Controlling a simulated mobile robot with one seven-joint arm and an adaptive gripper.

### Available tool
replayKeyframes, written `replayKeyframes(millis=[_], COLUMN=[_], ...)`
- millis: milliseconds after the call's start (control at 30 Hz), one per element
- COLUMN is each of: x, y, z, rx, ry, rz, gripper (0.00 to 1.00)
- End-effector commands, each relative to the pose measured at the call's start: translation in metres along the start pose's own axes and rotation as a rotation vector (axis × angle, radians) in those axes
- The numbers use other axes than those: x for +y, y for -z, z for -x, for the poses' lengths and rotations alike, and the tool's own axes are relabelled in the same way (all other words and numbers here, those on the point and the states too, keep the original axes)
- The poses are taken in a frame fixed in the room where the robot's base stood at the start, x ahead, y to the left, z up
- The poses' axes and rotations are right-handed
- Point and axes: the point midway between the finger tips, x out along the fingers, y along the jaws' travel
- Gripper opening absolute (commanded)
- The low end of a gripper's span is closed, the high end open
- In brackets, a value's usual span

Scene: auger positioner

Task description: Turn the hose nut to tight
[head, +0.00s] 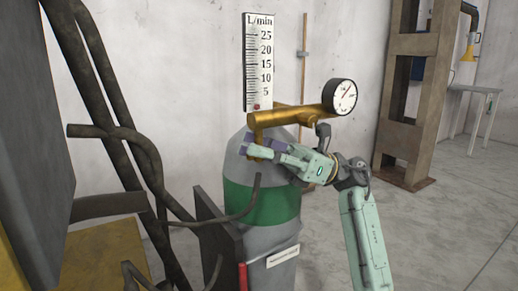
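A brass regulator (295,117) with a round white gauge (341,97) sits on top of a grey gas cylinder (265,240) with a green band. A brass outlet runs down from its left end, and the hose nut (256,152) appears as a small brass part at its lower end, largely hidden by my fingers. My gripper (262,143) reaches in from the right. Its purple fingertips are apart, with brass showing between and below them. I cannot tell whether they press on the nut. A dark hose (256,190) hangs below it and curves left.
A white flow scale (258,60) marked L/min stands behind the regulator. Dark pipes (120,130) and a grey panel (40,120) crowd the left. A brown metal frame (405,110) and a small table (475,100) stand at the right. Floor at the lower right is clear.

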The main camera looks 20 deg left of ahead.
Motion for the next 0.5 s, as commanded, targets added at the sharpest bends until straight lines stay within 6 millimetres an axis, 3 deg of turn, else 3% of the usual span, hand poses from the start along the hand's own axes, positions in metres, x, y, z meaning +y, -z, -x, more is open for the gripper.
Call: replayKeyframes(millis=[300, 500], x=[0.0001, 0.0000], y=[0.0002, -0.0001], z=[0.0000, 0.0000], rx=[0.000, -0.001], ry=[0.000, 0.001], rz=[0.000, 0.000], gripper=[0.40, 0.40])
